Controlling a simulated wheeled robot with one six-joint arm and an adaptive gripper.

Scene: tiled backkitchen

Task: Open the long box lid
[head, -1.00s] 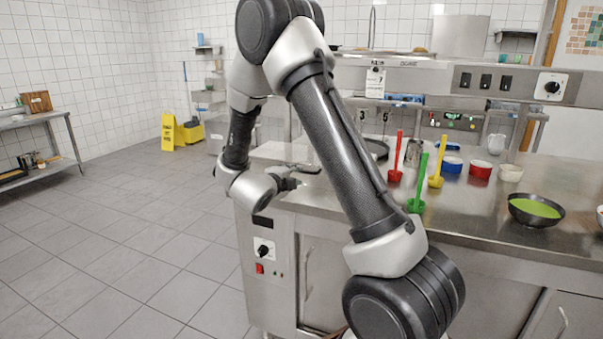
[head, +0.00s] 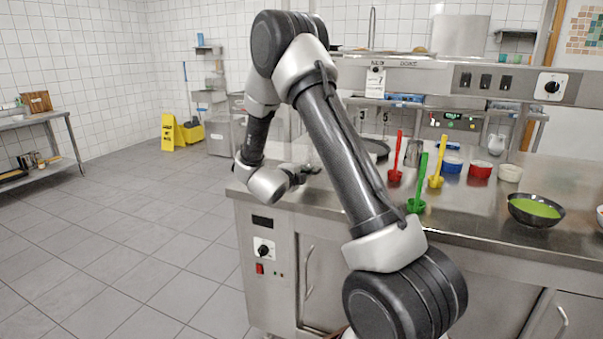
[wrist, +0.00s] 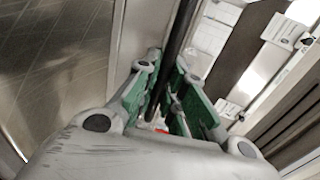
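My gripper (head: 303,172) shows small and dark in the head view, over the left end of the steel counter, partly hidden by my wrist. In the wrist view my gripper (wrist: 168,62) has its two green-padded fingers apart. A long dark bar (wrist: 178,35) runs between the fingers in that view; I cannot tell whether it touches them or what it belongs to. I cannot make out the long box or its lid for certain in either view.
The steel counter (head: 465,215) holds red, green and yellow upright utensils, small bowls and a black bowl of green food (head: 535,209) at right. A shelf unit (head: 430,75) runs behind. Open floor lies left, with a yellow sign (head: 168,132) farther back.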

